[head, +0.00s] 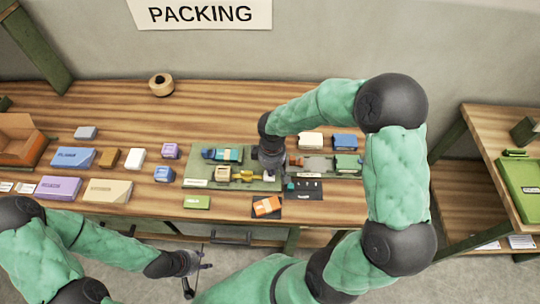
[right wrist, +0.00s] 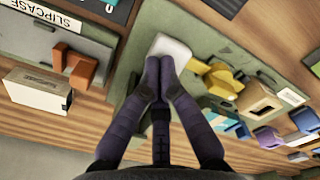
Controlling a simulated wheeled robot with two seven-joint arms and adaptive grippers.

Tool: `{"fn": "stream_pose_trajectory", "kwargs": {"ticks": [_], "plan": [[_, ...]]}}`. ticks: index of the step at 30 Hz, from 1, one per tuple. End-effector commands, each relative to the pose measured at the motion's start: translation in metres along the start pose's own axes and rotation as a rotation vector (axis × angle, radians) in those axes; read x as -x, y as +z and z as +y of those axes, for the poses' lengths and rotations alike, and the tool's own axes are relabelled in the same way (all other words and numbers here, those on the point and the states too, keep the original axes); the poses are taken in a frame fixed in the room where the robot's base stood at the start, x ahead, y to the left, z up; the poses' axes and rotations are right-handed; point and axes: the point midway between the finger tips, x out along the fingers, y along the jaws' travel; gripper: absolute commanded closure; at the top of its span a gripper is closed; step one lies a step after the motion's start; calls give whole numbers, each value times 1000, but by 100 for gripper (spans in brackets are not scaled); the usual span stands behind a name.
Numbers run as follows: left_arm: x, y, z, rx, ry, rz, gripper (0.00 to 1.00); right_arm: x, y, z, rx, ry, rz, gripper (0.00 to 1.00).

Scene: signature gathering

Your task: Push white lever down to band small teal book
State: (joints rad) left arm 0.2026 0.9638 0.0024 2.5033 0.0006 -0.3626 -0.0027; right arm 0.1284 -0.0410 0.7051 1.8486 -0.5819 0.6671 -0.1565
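My right gripper (head: 272,168) is over the right part of the green banding board (head: 205,166), fingers pointing down. In the right wrist view its fingers (right wrist: 159,66) are together, with their tips at the edge of the white lever (right wrist: 172,46). I cannot tell whether they press on it. A teal and blue book with a pale band (head: 228,155) lies on the board's far side. My left gripper (head: 194,265) hangs in front of the table, seemingly empty.
A yellow piece (head: 246,176) and a cream-and-orange box (head: 222,173) stand on the board. Several books, including a blue one (head: 73,157) and a purple one (head: 58,188), lie left. An orange block (head: 266,206) is at the front edge.

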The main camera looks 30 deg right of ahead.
Motion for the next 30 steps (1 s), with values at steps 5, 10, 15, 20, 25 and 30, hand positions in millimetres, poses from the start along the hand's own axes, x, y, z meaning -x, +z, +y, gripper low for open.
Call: {"fn": "stream_pose_trajectory", "kwargs": {"ticks": [5, 10, 15, 20, 25, 30], "plan": [[9, 0, 3, 0, 0, 0, 60, 11, 1, -1, 1, -1, -2, 100], [18, 1, 6, 0, 0, 0, 60, 23, 0, -1, 1, -1, -1, 100], [26, 1, 9, 0, 0, 0, 60, 35, 0, -1, 2, -1, -1, 100], [34, 1, 12, 0, 0, 0, 60, 46, 0, -1, 2, -1, -1, 100], [42, 2, 15, 0, 0, 0, 60, 58, 0, 0, 1, -1, -1, 100], [50, 2, 18, 0, 0, 0, 60, 69, 0, 0, 0, -1, -1, 100]]}}
